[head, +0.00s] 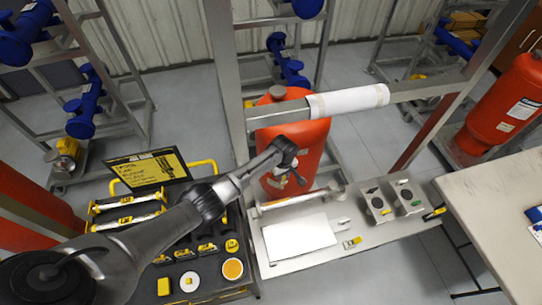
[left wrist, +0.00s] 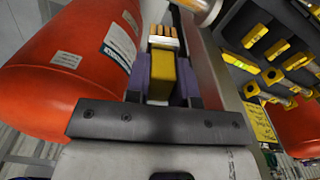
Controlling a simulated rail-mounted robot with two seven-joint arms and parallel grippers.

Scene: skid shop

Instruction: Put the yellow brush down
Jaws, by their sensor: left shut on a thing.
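My left gripper (head: 292,178) comes in from the left and hangs in front of the red tank, above the back of the grey metal shelf (head: 350,260). In the left wrist view the gripper (left wrist: 162,85) is shut on the yellow brush (left wrist: 161,76), a yellow block held between dark purple fingers. A paler, striped end of it shows beyond the fingertips. In the head view I cannot make out the brush. My right gripper is not in view.
The shelf bears a white panel (head: 300,236), two grey button boxes (head: 378,205) and a small yellow-black item (head: 352,242). A black tool cart (head: 210,290) with yellow tools stands left. A red tank (head: 300,135) and a steel frame (head: 228,90) are close behind the gripper.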

